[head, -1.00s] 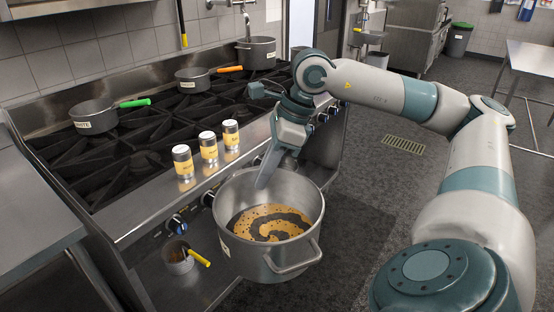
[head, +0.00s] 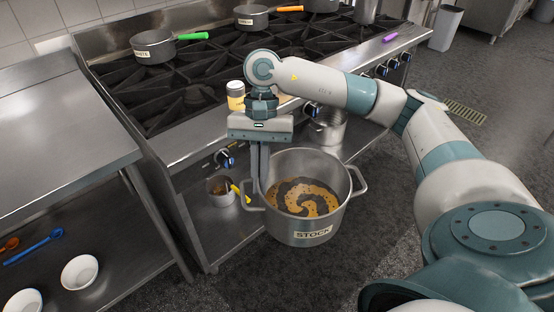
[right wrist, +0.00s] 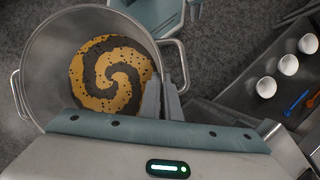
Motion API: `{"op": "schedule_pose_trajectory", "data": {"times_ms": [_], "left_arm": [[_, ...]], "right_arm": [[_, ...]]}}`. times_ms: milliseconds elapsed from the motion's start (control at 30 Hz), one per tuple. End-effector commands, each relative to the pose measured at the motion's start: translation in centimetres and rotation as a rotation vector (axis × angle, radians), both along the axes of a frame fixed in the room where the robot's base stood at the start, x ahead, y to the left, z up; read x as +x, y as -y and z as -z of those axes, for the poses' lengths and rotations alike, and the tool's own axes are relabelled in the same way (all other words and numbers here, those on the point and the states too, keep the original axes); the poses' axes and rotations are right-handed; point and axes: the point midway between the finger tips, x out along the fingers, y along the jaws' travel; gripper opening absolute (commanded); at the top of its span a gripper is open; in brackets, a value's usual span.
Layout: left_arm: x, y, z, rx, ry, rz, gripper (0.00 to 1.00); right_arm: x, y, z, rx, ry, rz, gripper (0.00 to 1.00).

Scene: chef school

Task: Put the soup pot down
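The soup pot (head: 309,232) is a large steel pot with a STOCK label and two side handles. It hangs upright in front of the stove, above the floor, with orange and dark swirled soup (head: 303,197) inside. My right gripper (head: 259,185) points down at the pot's left side, its fingers closed at the left handle. In the right wrist view the pot (right wrist: 40,62) fills the left, and the fingers (right wrist: 163,105) meet its handle near the rim; the exact grip is partly hidden. My left gripper is out of view.
The stove (head: 180,88) carries pans with green (head: 193,36) and orange handles and a purple-handled item (head: 391,37). A small pot (head: 220,191) and a larger pot (head: 328,131) stand on the shelf below. A steel counter (head: 60,140) is at left, with white bowls (head: 80,272) beneath.

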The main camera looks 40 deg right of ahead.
Motion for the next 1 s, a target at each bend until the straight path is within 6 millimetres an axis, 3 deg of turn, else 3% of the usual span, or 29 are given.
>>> {"op": "schedule_pose_trajectory", "data": {"times_ms": [200,500,1000], "left_arm": [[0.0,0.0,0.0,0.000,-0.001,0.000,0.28],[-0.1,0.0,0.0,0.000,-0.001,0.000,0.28],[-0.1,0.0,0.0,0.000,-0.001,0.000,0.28]], "right_arm": [[-0.2,-3.8,1.6,0.001,0.003,-0.383,0.00],[-0.7,-6.6,2.9,-0.001,0.004,-0.733,0.00],[-0.8,-7.0,3.2,0.000,0.003,-0.796,0.00]]}}
